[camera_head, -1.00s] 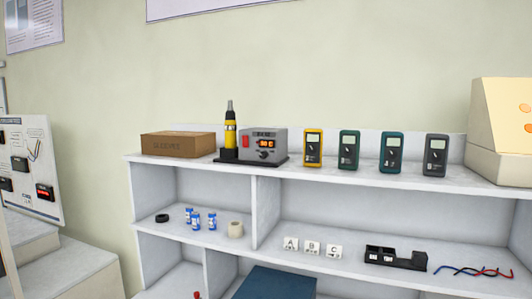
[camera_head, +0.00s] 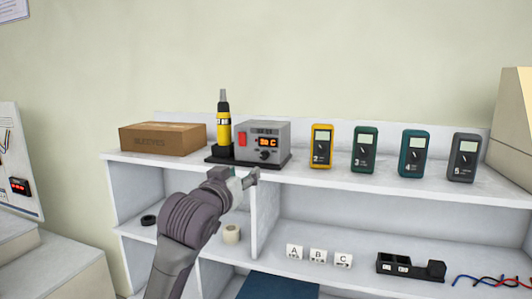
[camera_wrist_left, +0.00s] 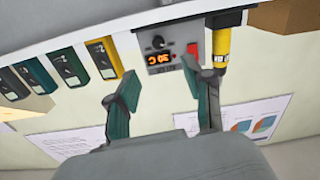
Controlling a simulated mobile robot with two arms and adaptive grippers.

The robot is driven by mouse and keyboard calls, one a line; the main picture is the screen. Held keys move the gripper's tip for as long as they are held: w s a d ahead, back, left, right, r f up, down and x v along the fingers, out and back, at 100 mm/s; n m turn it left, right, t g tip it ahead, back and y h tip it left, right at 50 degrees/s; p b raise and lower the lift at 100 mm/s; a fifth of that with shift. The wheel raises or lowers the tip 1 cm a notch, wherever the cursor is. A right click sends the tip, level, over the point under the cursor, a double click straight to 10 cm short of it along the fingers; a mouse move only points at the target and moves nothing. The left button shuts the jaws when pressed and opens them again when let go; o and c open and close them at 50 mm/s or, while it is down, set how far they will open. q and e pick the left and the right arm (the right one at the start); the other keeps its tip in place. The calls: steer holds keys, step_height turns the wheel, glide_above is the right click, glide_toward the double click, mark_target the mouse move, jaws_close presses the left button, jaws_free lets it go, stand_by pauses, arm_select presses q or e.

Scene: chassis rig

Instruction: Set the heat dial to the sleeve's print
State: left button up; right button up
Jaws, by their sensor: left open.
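The heat station (camera_head: 264,138) is a grey box on the top shelf with a red switch, a lit orange display and a dark round heat dial (camera_head: 265,155) below it. The display's digits are too small to read surely. In the left wrist view the picture is upside down, and the dial (camera_wrist_left: 158,42) shows beyond the fingertips. A brown box printed like "SLEEVES" (camera_head: 162,139) stands left of it; no finer print is readable. My left gripper (camera_head: 250,180) is open and empty, in front of and below the station, apart from it. My right gripper is out of view.
A yellow heat tool (camera_head: 223,127) stands upright beside the station. Several numbered meters (camera_head: 321,146) stand to the right. The shelf edge (camera_head: 330,178) lies close to my gripper. Lettered white blocks (camera_head: 317,256), a black holder (camera_head: 410,266) and a beige roll (camera_head: 231,234) are below.

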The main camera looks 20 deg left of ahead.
arm_select(q)
steer(key=p, duration=0.3)
glide_toward(263, 157)
steer(key=w+p, duration=0.3)
steer(key=w, duration=0.5)
steer(key=shift+w+d+r, duration=0.1)
steer(key=shift+w+d, duration=0.05)
steer(key=shift+w, duration=0.25)
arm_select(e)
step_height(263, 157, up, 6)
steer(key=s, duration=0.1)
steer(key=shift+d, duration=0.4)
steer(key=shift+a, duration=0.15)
arm_select(q)
steer(key=shift+c, duration=0.5)
jaws_close()
